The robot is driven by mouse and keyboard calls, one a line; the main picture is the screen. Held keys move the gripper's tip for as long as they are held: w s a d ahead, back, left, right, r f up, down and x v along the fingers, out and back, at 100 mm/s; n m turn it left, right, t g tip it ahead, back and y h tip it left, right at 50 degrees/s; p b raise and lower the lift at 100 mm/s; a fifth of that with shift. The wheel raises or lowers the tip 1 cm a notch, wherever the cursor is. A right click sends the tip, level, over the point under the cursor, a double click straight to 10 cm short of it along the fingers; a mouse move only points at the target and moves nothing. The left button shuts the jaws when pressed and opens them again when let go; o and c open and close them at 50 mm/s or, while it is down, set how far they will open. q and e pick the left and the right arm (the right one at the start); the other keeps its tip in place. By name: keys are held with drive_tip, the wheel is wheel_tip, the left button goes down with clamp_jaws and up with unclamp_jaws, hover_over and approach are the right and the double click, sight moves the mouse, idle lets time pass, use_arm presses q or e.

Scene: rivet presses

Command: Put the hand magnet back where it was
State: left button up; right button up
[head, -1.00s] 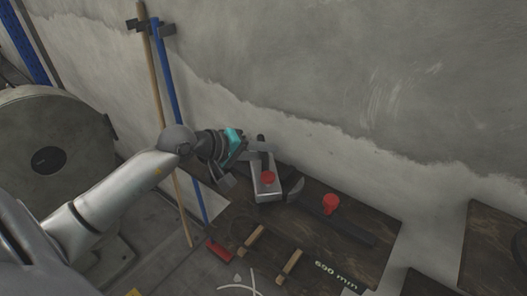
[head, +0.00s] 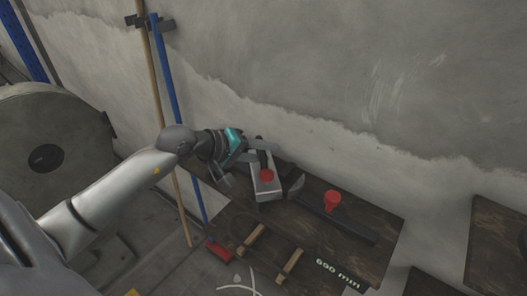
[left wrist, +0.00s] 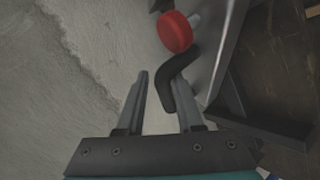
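A grey metal box with a round red knob and a bent black handle, which looks like the hand magnet (head: 267,187), rests at the back left of the dark wooden bench top (head: 365,258). In the left wrist view its red knob (left wrist: 174,32) and the black handle (left wrist: 167,82) are close up. My left gripper (head: 245,168) is at the handle end of the box. Its fingers (left wrist: 160,95) are apart, with the handle's end between them, nearer the right finger. Whether they touch is unclear. My right gripper is not in view.
A dark bar with a red knob (head: 332,199) lies right of the box. Two wooden-handled tools (head: 251,240) and a red-ended tool (head: 219,250) lie in front. A wooden pole and a blue pole (head: 175,100) stand behind my left arm. The wall (head: 330,90) is close behind.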

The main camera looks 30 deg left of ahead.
use_arm(q)
drive_tip(key=shift+o, duration=1.2)
drive_tip(key=shift+r+p, duration=0.45)
drive_tip(key=shift+p, duration=0.15)
drive_tip(key=shift+r+p, duration=0.35)
drive_tip(key=shift+p, duration=0.05)
drive_tip(key=v, duration=1.1)
drive_tip(key=shift+s+a+b, duration=0.2)
drive_tip(key=shift+s+b, duration=0.2)
drive_tip(key=shift+b, duration=0.05)
